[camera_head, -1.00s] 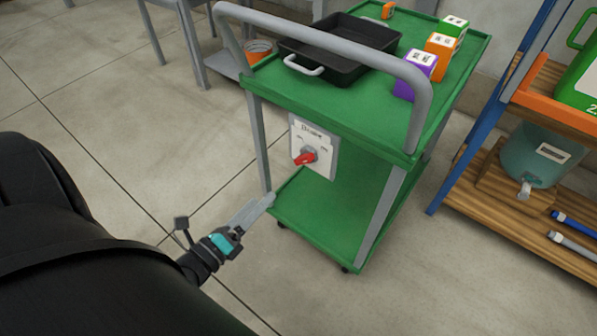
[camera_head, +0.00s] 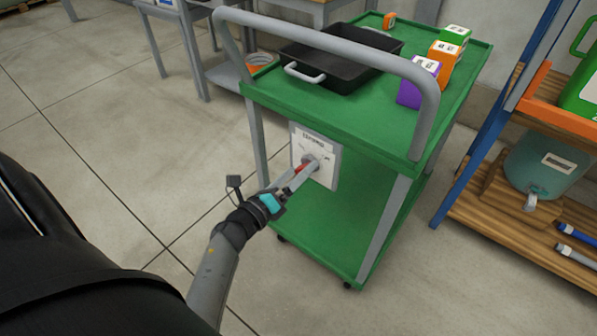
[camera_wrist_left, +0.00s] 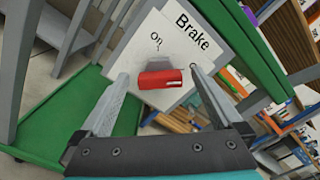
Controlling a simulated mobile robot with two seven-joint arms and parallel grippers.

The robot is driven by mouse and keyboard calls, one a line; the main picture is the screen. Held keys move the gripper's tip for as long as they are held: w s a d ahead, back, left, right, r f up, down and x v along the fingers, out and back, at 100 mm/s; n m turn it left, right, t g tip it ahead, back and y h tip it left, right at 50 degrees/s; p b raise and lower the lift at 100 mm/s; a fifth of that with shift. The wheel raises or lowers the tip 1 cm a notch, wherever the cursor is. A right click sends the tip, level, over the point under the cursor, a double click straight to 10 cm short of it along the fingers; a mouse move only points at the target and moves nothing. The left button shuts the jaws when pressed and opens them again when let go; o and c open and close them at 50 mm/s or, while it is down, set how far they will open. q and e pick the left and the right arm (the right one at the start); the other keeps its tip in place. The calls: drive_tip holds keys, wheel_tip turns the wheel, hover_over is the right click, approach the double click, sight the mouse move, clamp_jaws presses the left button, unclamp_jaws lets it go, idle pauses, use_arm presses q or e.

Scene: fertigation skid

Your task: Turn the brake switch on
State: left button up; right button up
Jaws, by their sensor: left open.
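The brake switch is a red knob on a grey round base, on a white plate (camera_head: 328,160) fixed to the front of the green cart. My left gripper (camera_head: 303,171) is at the plate and partly hides the knob in the head view. In the left wrist view its two open fingers (camera_wrist_left: 160,85) stand on either side of the red knob, with gaps showing. My right gripper is out of view.
The green cart (camera_head: 290,107) has a grey push handle (camera_head: 330,38) above the plate. A black tray (camera_head: 345,68) and several coloured boxes stand on its top. A blue-framed shelf (camera_head: 475,125) stands at the right. Floor to the left is clear.

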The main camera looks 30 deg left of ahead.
use_arm(q)
drive_tip(key=shift+w, duration=0.4)
drive_tip(key=c, duration=1.4)
